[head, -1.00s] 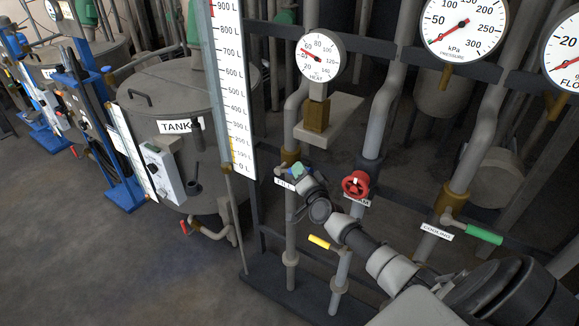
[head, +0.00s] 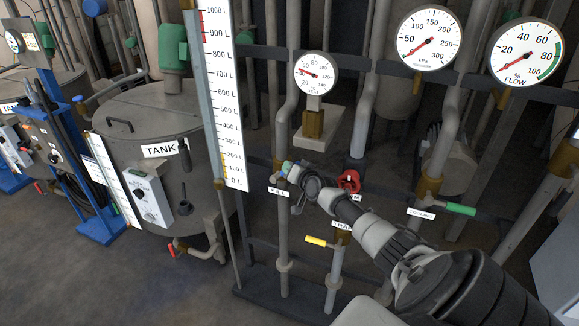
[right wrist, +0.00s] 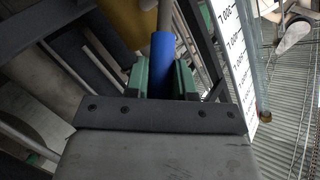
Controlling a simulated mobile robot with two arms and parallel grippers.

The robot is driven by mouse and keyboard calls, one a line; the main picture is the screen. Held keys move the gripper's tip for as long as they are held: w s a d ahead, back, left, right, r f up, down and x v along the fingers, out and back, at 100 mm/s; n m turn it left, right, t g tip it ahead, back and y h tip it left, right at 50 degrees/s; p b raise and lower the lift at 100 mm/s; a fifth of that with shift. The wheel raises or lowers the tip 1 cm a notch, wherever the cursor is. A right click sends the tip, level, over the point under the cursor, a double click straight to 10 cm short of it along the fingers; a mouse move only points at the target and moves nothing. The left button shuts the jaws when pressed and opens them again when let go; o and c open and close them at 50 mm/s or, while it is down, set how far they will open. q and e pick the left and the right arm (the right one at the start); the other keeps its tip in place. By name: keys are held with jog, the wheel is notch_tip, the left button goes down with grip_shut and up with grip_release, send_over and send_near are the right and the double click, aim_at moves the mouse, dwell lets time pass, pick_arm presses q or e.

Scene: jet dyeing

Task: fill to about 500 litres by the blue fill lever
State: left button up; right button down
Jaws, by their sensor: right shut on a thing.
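The blue fill lever (right wrist: 163,50) stands between the green finger pads of my right gripper (right wrist: 161,80) in the right wrist view; the pads are shut on its handle. In the head view my right gripper (head: 287,170) is at the valve by the FILL label (head: 278,190), and it mostly hides the lever. The tall white litre scale (head: 222,110) stands just left, marked 0 to 1000 L, with yellow near the bottom and red near the top. I cannot make out a liquid level on it. My left gripper is not in view.
A red handwheel (head: 349,182), a yellow lever (head: 316,241) and a green cooling lever (head: 460,209) are close to my right arm. Round heat (head: 316,73), pressure (head: 428,40) and flow (head: 525,55) gauges hang above. A grey tank (head: 150,130) stands at left.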

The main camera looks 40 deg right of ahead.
jog(key=c, duration=1.1)
grip_release()
jog(key=shift+o, duration=0.8)
jog(key=shift+s, duration=0.1)
jog(key=p+v, duration=0.3)
jog(key=v, duration=0.7)
jog(key=shift+s+p, duration=0.3)
jog(key=shift+p, duration=0.1)
